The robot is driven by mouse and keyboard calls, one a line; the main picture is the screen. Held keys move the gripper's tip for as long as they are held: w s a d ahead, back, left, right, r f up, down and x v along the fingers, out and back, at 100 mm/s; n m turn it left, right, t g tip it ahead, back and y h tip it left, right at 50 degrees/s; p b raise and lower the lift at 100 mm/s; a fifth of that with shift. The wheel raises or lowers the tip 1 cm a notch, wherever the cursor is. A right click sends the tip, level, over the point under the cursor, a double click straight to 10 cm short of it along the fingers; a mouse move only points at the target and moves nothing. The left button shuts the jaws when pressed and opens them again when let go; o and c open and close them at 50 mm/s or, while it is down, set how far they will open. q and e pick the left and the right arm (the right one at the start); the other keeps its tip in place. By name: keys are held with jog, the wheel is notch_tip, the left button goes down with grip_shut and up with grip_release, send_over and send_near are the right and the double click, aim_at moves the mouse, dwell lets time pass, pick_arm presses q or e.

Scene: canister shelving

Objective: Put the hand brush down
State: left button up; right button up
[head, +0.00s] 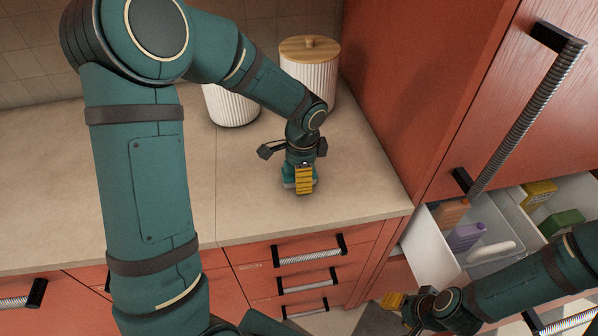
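My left gripper (303,172) points down at the countertop, near its front edge. A ridged yellow part shows face-on at its tip. A small teal thing, which looks like the hand brush (288,182), shows beside and behind this yellow part, at the counter surface. Most of it is hidden, and I cannot tell whether the fingers press on it or whether it rests on the counter. My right gripper (402,306) is low at the bottom right, in front of the drawers. It is partly hidden by its own wrist, and its fingers are unclear.
Two ribbed white canisters, one with a wooden lid (309,82), stand at the back of the counter (245,200). A tall red cabinet (420,75) borders it on the right. An open drawer (436,248) holds a purple bottle (466,237) and boxes. The counter's left side is clear.

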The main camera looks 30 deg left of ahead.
pick_arm(q)
jog(key=shift+r, duration=0.5)
jog(key=r+p, duration=0.1)
jog(key=r, duration=0.6)
jog(key=d+r+p, duration=0.1)
jog(key=r, duration=0.3)
jog(key=shift+r+p, duration=0.15)
jog(key=shift+p, duration=0.15)
